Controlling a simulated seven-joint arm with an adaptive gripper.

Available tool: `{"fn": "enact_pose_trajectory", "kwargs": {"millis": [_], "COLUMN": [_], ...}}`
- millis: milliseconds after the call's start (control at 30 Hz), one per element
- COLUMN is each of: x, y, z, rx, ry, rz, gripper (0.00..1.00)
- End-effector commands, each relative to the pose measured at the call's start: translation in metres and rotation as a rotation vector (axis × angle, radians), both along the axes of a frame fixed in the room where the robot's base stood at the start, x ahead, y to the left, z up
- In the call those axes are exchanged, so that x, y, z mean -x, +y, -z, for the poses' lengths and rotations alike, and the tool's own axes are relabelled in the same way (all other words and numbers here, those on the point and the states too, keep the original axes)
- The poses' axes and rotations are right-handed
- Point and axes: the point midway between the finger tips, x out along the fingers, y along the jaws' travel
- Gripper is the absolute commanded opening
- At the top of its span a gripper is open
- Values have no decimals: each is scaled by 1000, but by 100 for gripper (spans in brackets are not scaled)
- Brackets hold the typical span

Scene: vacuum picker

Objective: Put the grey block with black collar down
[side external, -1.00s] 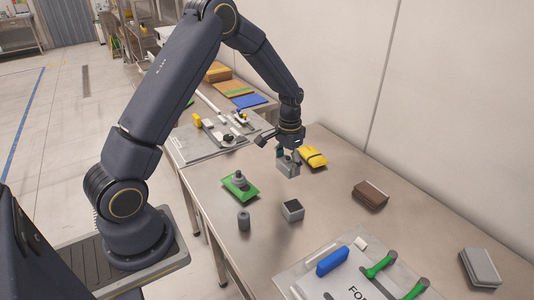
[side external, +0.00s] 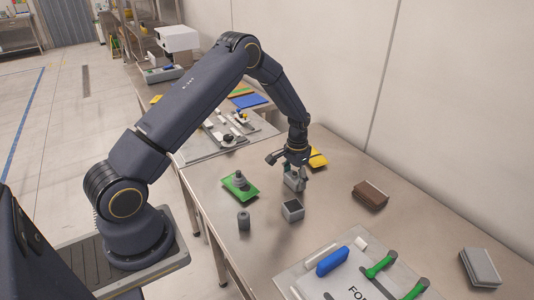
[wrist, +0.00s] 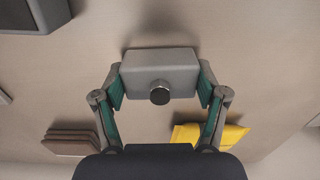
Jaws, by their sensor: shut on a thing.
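The grey block with black collar (side external: 294,183) is between the fingers of my gripper (side external: 295,173). The wrist view shows it as a grey rectangular block (wrist: 180,68) with a round black part on the side facing the camera. My gripper (wrist: 161,88) is shut on it, with green finger pads at its left and right ends. The block is low over the steel table (side external: 335,228), with a dark shadow close around it. I cannot tell whether its underside touches the table.
A grey box with a dark top (side external: 292,210) stands just in front of the held block. A green plate with a grey knob (side external: 239,186) and a grey cylinder (side external: 244,221) are to the left. A yellow pack (side external: 317,157) is behind; a brown block (side external: 369,195) is right.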

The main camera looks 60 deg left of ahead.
Motion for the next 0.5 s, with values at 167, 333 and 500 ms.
{"fn": "enact_pose_trajectory", "kwargs": {"millis": [167, 333, 500], "x": [0, 0, 0], "y": [0, 0, 0], "z": [1, 0, 0], "rx": [0, 0, 0], "ry": [0, 0, 0], "rz": [0, 0, 0], "gripper": [88, 97, 97]}}
